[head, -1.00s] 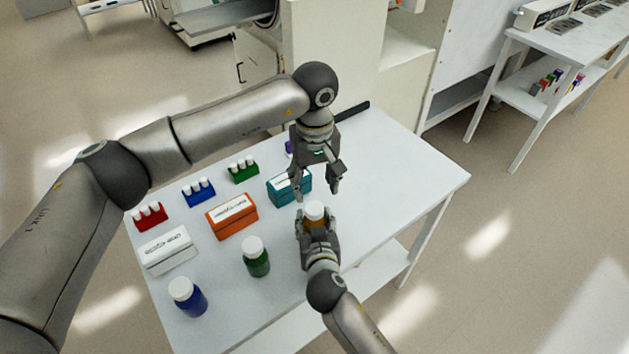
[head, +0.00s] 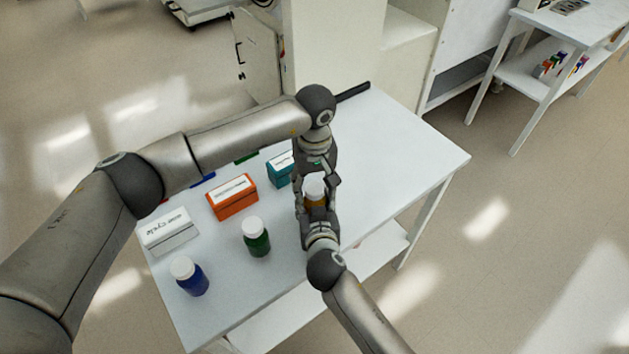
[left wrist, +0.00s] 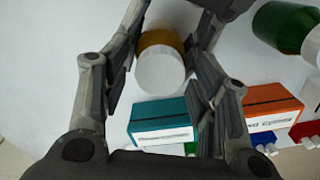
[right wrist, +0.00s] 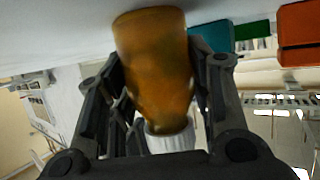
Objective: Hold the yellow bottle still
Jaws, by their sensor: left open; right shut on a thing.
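The yellow bottle (head: 316,201), amber-yellow with a white cap, stands at the front of the white table. My right gripper (head: 316,211) is shut on its body from the near side; the bottle also fills the middle of the right wrist view (right wrist: 155,65). My left gripper (head: 317,184) comes from the far side and is open, its fingers on either side of the bottle. In the left wrist view, the cap (left wrist: 160,70) lies between the open left fingers, with small gaps visible.
A teal box (head: 280,170) and an orange box (head: 232,197) stand left of the grippers. The table's right side (head: 400,150) is clear.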

